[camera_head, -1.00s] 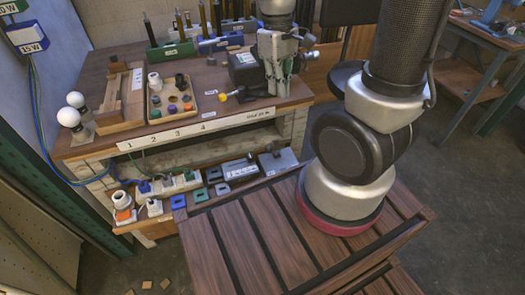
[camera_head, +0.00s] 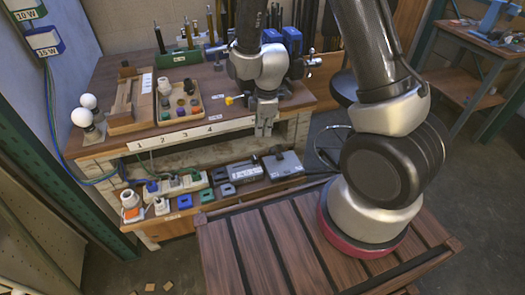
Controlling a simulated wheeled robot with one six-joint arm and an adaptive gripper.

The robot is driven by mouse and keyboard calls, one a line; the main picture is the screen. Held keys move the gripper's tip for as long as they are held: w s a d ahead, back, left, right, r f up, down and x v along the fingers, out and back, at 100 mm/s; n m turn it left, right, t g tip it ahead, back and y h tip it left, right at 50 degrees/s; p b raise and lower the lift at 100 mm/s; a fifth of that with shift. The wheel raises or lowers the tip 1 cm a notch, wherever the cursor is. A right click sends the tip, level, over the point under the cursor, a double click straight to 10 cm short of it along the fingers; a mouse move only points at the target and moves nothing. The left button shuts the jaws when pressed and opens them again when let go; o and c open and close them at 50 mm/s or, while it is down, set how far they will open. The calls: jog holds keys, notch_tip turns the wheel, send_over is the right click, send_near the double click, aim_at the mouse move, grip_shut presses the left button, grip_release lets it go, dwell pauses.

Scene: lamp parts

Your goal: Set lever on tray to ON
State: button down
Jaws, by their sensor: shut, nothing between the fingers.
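My gripper (camera_head: 264,131) points down at the front right edge of the workbench, with its fingers together and nothing visible between them. Below it, on the lower shelf or tray (camera_head: 228,201), sits a grey box (camera_head: 286,166) with a small dark part on top that may be the lever. The gripper appears above and slightly left of this box, apart from it. A second grey box (camera_head: 245,174) with a pale label stands to its left. The lever's position and any ON marking are too small to read.
The bench top (camera_head: 210,83) holds a tray of coloured parts (camera_head: 178,101), a wooden holder (camera_head: 131,100) and white bulbs (camera_head: 81,117). Blue and green sockets and a power strip lie on the lower shelf's left. A slatted wooden surface (camera_head: 250,240) is in front.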

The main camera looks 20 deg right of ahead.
aim_at(276, 155)
jog(key=f, duration=1)
jog(key=shift+w+a, duration=0.25)
jog(key=shift+a, duration=0.05)
